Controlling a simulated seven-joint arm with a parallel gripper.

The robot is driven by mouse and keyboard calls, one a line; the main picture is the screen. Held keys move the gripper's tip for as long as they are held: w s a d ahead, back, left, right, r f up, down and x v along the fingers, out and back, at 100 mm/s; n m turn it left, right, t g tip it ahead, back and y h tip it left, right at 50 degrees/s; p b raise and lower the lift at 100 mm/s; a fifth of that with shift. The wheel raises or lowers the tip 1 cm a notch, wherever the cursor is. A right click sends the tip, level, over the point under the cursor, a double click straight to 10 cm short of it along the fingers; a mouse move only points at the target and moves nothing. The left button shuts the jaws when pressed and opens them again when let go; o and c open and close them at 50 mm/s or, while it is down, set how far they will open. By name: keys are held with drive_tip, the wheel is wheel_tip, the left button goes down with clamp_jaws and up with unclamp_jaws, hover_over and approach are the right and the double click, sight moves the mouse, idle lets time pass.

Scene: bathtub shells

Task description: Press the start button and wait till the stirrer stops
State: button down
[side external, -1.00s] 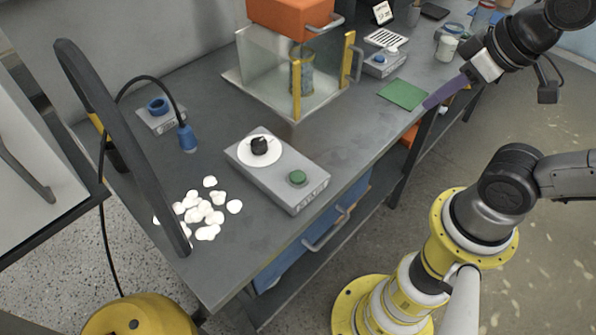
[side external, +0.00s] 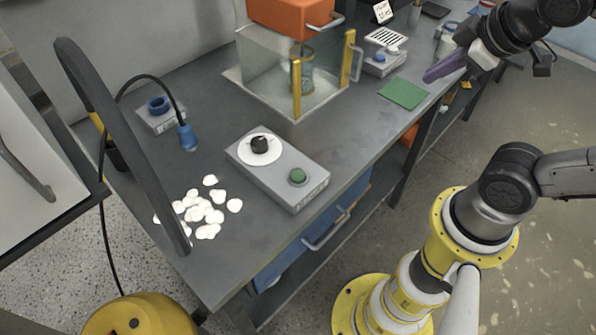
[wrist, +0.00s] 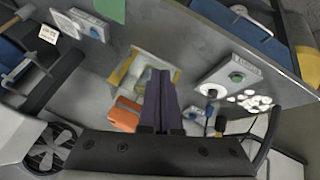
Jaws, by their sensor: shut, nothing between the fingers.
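A grey box (side external: 278,170) on the bench carries a green button (side external: 298,176) at its near right end and a black knob (side external: 260,144) on a white dial. The box also shows in the wrist view (wrist: 225,74). A smaller grey unit (side external: 381,64) with a blue button (side external: 380,58) stands farther back. A glass vessel (side external: 302,75) stands inside a clear-walled enclosure (side external: 265,70); I cannot make out a stirrer in it. My gripper (side external: 430,77) has purple fingers, closed together and empty, raised right of the green mat (side external: 404,94) and apart from both buttons.
An orange box (side external: 288,18) sits above the enclosure. White shells (side external: 205,212) lie at the bench's near left. A dark curved post (side external: 120,140) and a cabled blue probe (side external: 187,138) stand at the left. Bench top between the green mat and grey box is clear.

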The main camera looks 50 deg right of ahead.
drive_tip(key=w+n+t+h, duration=0.1)
drive_tip(key=w+n, duration=0.5)
drive_tip(key=n, duration=0.1)
drive_tip(key=n+t+y, duration=0.2)
drive_tip(key=n+y, duration=0.2)
drive_tip(key=n, duration=1.4)
hover_over(302, 178)
wheel_tip(302, 178, down, 7)
drive_tip(key=shift+f, duration=4.3)
drive_tip(key=shift+f, duration=0.15)
drive_tip(key=shift+f, duration=0.25)
